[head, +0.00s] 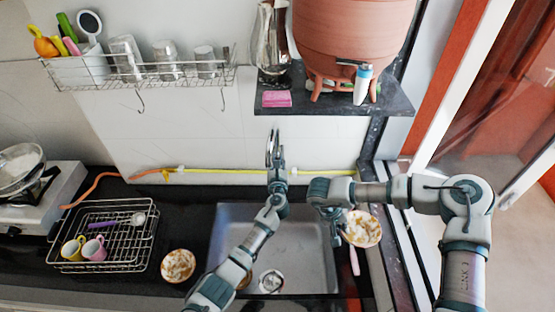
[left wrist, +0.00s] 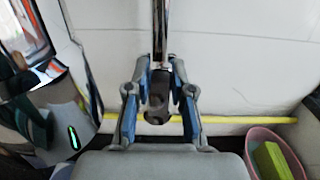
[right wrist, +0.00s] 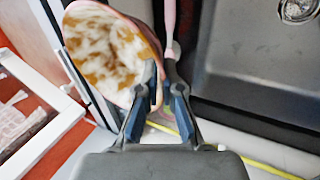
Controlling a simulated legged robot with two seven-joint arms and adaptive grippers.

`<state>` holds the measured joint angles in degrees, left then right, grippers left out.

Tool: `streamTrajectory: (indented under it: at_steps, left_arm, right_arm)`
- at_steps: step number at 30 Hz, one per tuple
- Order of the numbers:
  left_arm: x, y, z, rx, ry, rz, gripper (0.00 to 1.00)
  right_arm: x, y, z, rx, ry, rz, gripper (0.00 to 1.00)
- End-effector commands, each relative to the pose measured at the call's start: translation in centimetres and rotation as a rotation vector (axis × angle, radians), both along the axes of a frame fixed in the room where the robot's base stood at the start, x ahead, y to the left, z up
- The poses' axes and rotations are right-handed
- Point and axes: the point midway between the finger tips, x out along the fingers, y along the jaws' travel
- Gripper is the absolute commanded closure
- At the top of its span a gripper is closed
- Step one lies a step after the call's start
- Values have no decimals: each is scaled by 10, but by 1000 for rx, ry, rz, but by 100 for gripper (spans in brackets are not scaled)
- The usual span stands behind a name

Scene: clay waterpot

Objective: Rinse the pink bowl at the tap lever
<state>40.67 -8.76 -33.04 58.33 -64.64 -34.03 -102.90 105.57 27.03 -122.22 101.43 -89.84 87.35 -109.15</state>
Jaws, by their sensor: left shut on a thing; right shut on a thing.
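The pink bowl (head: 362,229) is at the right end of the sink, in my right gripper (head: 337,230). In the right wrist view the bowl (right wrist: 108,50) is tilted, its inside smeared brown and white, and the right fingers are shut on its edge. My left gripper (head: 276,172) is at the tap (head: 271,146) by the back wall. In the left wrist view its fingers are shut on the metal tap part (left wrist: 160,45) between them; whether this is the lever itself is hard to tell. No running water is visible.
The sink (head: 305,250) holds a metal cup (head: 270,281). Another dirty bowl (head: 178,265) stands left of it, beside a dish rack (head: 105,225) with mugs. A clay waterpot (head: 350,35) stands on a shelf above. A pink container (left wrist: 265,140) holds a green sponge.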

Motion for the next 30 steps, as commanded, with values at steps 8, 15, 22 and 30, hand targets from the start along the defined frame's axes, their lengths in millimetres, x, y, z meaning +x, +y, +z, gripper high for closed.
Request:
streamTrajectory:
  at_steps: [8, 15, 22, 30]
  left_arm:
    - [0, -2, 3, 31, 0, -15, 100]
    - [0, -15, 1, 274, 1, -9, 100]
    - [0, -16, -3, 294, 1, -8, 100]
    - [0, -15, -3, 291, 1, -9, 52]
  right_arm:
    - [1, 8, 9, -6, 1, 2, 100]
    - [1, 4, 29, -3, 0, 1, 100]
    - [1, 4, 27, -3, 0, 1, 100]
    - [1, 5, 27, -4, 0, 1, 100]
